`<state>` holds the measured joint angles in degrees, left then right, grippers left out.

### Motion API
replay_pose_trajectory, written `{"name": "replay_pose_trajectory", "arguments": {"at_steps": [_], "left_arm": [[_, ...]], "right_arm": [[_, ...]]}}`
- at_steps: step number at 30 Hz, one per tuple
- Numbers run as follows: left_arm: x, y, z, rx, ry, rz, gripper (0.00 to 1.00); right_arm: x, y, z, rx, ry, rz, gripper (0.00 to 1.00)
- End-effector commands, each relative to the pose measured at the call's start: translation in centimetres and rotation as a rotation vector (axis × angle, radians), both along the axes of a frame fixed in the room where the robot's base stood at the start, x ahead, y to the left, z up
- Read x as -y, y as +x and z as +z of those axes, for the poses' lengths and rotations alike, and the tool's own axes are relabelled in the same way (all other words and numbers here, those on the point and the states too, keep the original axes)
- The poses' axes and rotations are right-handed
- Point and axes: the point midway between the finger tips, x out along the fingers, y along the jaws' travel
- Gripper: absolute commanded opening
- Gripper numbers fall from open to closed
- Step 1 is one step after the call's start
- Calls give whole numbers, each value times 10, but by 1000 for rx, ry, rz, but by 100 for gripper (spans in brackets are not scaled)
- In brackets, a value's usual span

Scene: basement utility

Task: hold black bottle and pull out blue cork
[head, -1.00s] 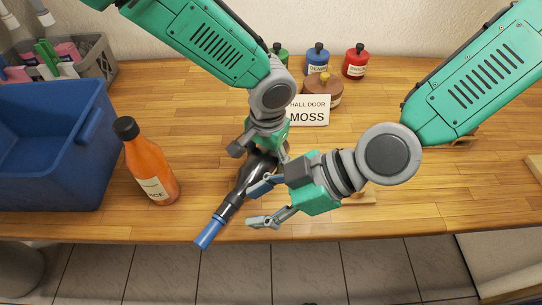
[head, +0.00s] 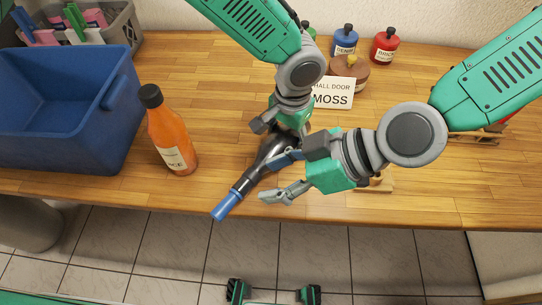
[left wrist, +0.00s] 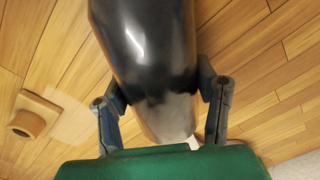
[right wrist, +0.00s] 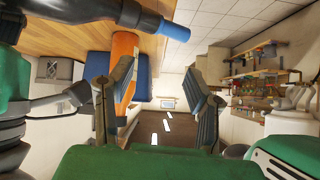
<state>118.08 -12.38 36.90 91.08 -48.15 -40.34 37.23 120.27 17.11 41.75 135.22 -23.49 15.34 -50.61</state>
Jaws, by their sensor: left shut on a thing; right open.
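The black bottle (head: 261,162) lies tilted, neck toward the front edge of the bench; its body fills the left wrist view (left wrist: 145,50). The blue cork (head: 227,205) sits in the neck and sticks out past the bench edge. It also shows at the top of the right wrist view (right wrist: 174,30). My left gripper (left wrist: 165,95) is shut on the bottle's body, fingers on both sides. My right gripper (head: 279,177) is open and empty, beside the bottle's neck on its right. In the right wrist view its fingers (right wrist: 158,95) are apart, with the cork above them.
An orange bottle (head: 168,135) stands left of the black bottle, near a blue bin (head: 60,110). A sign reading MOSS (head: 333,93) and small jars, one red (head: 384,46), stand behind. The bench front between orange bottle and cork is clear.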

Motion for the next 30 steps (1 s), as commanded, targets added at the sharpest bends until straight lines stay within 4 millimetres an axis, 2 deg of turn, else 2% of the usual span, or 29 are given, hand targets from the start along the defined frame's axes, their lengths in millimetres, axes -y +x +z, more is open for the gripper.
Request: {"name": "replay_pose_trajectory", "arguments": {"at_steps": [6,13,24,30], "left_arm": [[2,0,0,1,1,-1,9],[2,0,0,0,0,-1,9],[0,0,0,0,0,-1,9],[1,0,0,1,1,-1,9]], "right_arm": [[-10,10,10,-263,-50,-315,45],[-19,13,17,-562,-101,-701,45],[-26,-4,24,-985,-158,-1321,45],[-25,-14,25,-1112,-168,-1529,45]]}}
